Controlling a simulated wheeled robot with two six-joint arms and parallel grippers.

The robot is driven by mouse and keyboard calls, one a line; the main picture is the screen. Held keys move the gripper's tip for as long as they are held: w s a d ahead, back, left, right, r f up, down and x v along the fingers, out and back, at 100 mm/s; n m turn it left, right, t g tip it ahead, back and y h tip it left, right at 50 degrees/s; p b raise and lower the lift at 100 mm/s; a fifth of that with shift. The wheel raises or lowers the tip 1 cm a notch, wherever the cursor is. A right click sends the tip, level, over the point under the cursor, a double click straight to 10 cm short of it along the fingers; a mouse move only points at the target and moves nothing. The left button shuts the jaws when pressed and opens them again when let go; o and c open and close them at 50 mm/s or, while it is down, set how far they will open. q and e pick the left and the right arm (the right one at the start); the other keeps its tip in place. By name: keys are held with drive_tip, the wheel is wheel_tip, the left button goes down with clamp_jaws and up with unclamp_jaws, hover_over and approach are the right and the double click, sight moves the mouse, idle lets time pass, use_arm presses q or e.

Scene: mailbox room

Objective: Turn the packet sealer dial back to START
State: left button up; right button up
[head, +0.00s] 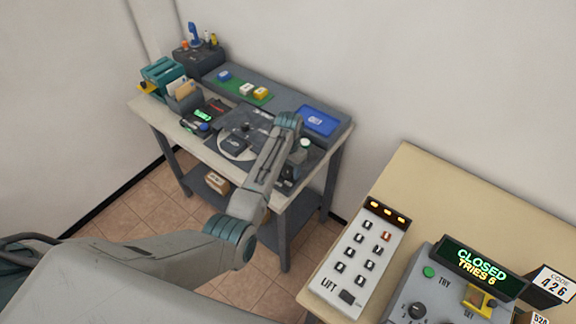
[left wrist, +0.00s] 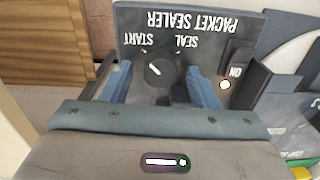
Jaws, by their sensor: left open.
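The packet sealer (left wrist: 215,50) fills the upper part of the left wrist view, its lettering upside down. Its dark round dial (left wrist: 155,71) sits below the START and SEAL labels, with a small pale mark on its face. I cannot tell exactly which label the dial points to. My left gripper (left wrist: 160,78) is open, with one blue finger on each side of the dial; contact is not visible. In the head view, my left arm reaches to the right end of the far workbench, and the wrist hides most of the sealer there. My right gripper is not in view.
An ON switch with a lit lamp (left wrist: 225,85) is right of the dial. The far workbench (head: 160,115) carries a blue tray (head: 318,121), a green mat (head: 243,90) and several devices. A nearer table (head: 430,185) holds a LIFT button panel (head: 352,285) and a CLOSED display (head: 480,262).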

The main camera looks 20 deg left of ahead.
use_arm(q)
drive_tip(key=shift+f, duration=0.15)
drive_tip(key=c, duration=1)
drive_tip(key=shift+n+p, duration=0.35)
drive_tip(key=shift+n, duration=0.45)
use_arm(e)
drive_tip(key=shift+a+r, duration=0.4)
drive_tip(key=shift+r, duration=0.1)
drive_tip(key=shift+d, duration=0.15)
use_arm(q)
drive_tip(key=o, duration=0.9)
drive_tip(key=shift+o, duration=0.5)
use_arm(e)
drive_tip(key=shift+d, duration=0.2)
